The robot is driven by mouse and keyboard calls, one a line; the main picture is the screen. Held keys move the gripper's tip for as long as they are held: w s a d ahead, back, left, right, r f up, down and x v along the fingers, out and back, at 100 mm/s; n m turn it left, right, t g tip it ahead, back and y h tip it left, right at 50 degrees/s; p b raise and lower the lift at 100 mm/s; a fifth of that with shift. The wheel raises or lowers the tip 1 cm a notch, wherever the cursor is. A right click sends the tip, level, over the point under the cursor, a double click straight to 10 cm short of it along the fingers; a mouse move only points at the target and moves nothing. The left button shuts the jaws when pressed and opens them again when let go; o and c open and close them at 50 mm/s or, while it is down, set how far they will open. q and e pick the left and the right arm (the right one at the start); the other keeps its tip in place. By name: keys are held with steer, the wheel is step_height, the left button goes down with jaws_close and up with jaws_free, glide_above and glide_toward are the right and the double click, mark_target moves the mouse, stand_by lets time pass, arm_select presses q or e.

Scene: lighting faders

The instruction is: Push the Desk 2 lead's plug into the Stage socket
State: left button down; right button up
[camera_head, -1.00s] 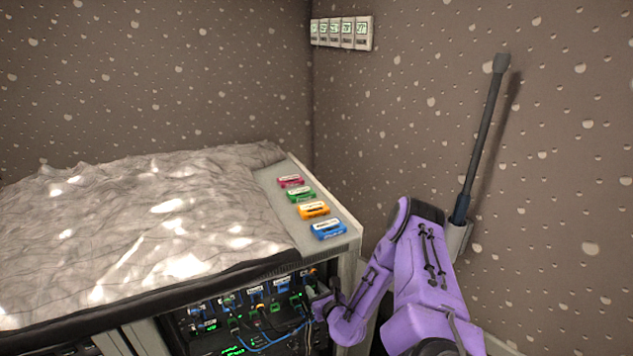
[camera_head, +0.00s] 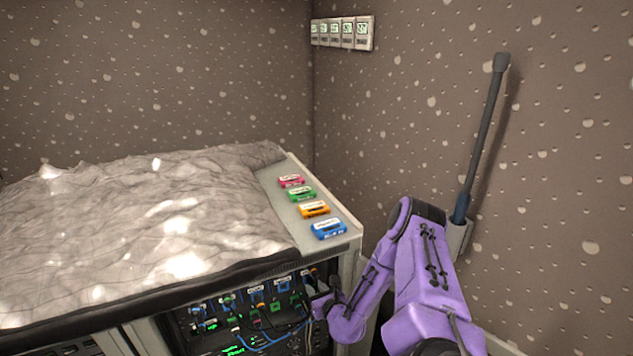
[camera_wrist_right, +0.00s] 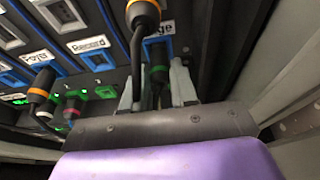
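In the right wrist view a black plug with a green ring (camera_wrist_right: 159,74) sits between the fingers of my right gripper (camera_wrist_right: 158,88), which look closed on it. Its lead runs back toward the gripper. The plug is at the blue-framed socket (camera_wrist_right: 152,47), whose partly covered label ends in "ge". How far the plug is in, I cannot tell. The lead's own name is not readable. In the head view my right gripper (camera_head: 319,299) is at the panel's right end, small and partly hidden by its wrist. My left gripper is not in view.
An orange-ringed plug (camera_wrist_right: 143,14) is just above, its black cable hanging across the left finger. A rack post (camera_head: 347,273) stands close right. Coloured cassette-like blocks (camera_head: 313,209) lie on the top.

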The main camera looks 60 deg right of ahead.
steer(key=o, duration=0.5)
steer(key=shift+w+r, duration=0.15)
steer(key=shift+w+d, duration=0.1)
steer(key=p+v, duration=0.2)
steer(key=v, duration=0.8)
steer(key=shift+s, duration=0.2)
